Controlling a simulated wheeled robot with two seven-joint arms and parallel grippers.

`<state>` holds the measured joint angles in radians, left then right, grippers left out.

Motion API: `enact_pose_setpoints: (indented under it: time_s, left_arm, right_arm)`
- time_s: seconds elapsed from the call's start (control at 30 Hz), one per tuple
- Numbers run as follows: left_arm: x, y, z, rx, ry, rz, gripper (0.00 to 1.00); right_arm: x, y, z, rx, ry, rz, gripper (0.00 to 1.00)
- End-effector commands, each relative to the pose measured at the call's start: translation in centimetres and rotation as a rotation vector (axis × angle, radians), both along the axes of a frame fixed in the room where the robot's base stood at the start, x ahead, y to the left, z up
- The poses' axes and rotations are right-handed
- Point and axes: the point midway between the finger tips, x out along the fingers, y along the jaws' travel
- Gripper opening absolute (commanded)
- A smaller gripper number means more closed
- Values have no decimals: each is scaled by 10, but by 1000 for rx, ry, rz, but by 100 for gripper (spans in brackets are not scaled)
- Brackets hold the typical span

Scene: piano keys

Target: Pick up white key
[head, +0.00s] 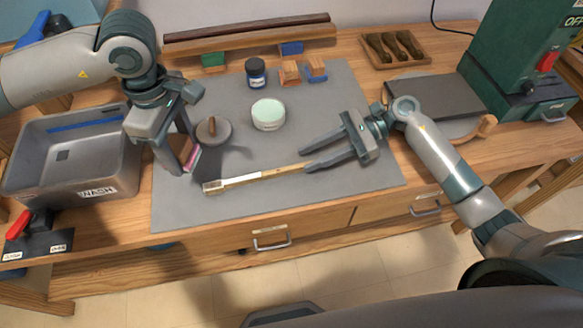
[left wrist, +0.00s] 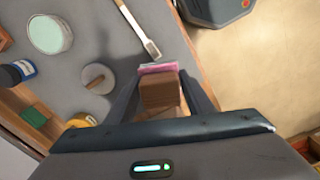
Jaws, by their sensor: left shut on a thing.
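The white key (head: 240,181), a long wooden stick with a white front end, lies on the grey mat (head: 350,95). It also shows in the left wrist view (left wrist: 138,28). My left gripper (head: 180,166) is shut on a brown block with a pink underside (left wrist: 158,92), held left of the key's white end. The block is partly hidden by the fingers in the head view. My right gripper (head: 306,160) is open, its two fingers spread around the key's bare wooden end. I cannot tell whether they touch the key.
A grey wash bin (head: 120,165) stands at the left. A round disc with a wooden knob (head: 222,138), a pale green jar (head: 268,114), a dark bottle (head: 255,74) and several small blocks (head: 290,72) stand on the mat. A green machine (head: 510,60) is at the right.

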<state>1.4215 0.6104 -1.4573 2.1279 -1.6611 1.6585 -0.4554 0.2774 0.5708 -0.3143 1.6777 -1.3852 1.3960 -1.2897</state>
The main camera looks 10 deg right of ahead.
Motion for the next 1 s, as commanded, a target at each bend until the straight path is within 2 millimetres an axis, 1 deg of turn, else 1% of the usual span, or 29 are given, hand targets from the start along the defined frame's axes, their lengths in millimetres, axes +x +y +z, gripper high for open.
enact_pose_setpoints:
  time_s: [0.2, 0.37, 0.87, 0.9, 0.97, 1.0]
  left_arm:
    - [0, 0, 0, 0, 0, 0, 30]
    - [0, 0, 0, 0, 0, 0, 30]
    - [0, 0, 0, 0, 0, 0, 30]
    - [0, 0, 0, 0, 0, 0, 30]
    - [0, 0, 0, 0, 0, 0, 30]
    - [0, 0, 0, 0, 0, 0, 30]
  right_arm:
    - [-5, 24, -13, 4, 1, 1, 32]
    - [-5, 37, -19, 3, 0, 0, 32]
    - [-6, 39, -20, 1, 0, 0, 32]
    - [-6, 39, -20, 1, 0, 0, 27]
    - [-6, 39, -20, 1, 0, 0, 13]
    - [-6, 39, -20, 1, 0, 0, 3]
